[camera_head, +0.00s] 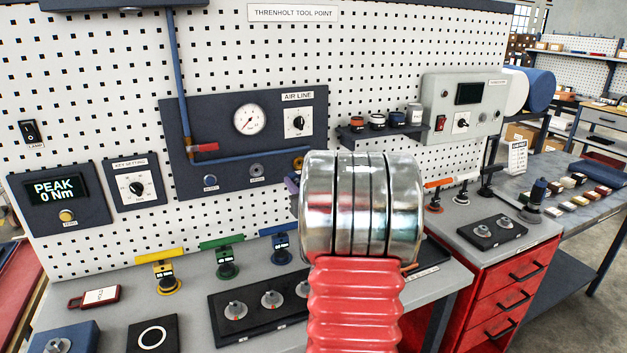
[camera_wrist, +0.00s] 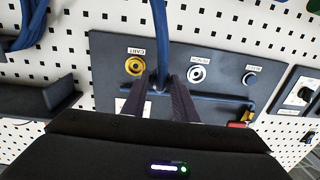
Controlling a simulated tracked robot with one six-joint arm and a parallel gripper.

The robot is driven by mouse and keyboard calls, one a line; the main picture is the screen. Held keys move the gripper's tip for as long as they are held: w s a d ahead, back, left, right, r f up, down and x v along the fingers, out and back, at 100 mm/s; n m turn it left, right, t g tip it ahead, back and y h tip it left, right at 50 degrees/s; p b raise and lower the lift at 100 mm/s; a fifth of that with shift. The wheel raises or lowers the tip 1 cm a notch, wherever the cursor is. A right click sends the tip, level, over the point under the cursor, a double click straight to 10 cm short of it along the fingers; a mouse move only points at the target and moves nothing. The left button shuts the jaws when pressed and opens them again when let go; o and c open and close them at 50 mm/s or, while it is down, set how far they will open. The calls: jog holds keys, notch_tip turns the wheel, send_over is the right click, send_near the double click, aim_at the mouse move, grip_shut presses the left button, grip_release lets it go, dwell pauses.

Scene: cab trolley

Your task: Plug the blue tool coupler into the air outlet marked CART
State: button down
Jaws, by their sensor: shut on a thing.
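My gripper (camera_wrist: 163,80) is shut on the blue tool coupler (camera_wrist: 158,87), whose blue hose (camera_wrist: 158,25) trails to the top of the wrist view. The brass-ringed outlet marked CART (camera_wrist: 134,66) is on the dark air panel (camera_wrist: 108,62), just left of the coupler in that view. The coupler looks apart from the outlet, but its front end is partly hidden between the fingers. In the head view, my red and chrome arm hides most of the gripper and the coupler.
Two other outlets, a white-ringed one (camera_wrist: 197,73) and a blue one (camera_wrist: 249,78), sit right of CART in the wrist view. A red-handled valve (camera_head: 204,147) and pressure gauge (camera_head: 250,119) are on the panel. Yellow (camera_head: 162,256) and green (camera_head: 222,242) handled tools stand below.

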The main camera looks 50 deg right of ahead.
jog(key=shift+m+h, duration=0.3)
jog(key=shift+h, duration=0.1)
jog(key=s+d, duration=0.1)
jog(key=d, duration=0.1)
jog(key=s+d, duration=0.1)
jog(key=s, duration=0.1)
jog(key=shift+s+d+r, duration=0.1)
jog(key=shift+d+r, duration=0.25)
jog(key=x, duration=0.5)
jog(key=shift+w+d, duration=0.15)
jog(key=shift+w, duration=0.25)
jog(key=shift+w+d, duration=0.25)
jog(key=shift+w, duration=0.1)
dwell(2.0)
jog(key=c, duration=1.3)
grip_release()
jog(key=shift+c, duration=0.2)
jog(key=shift+s, duration=0.15)
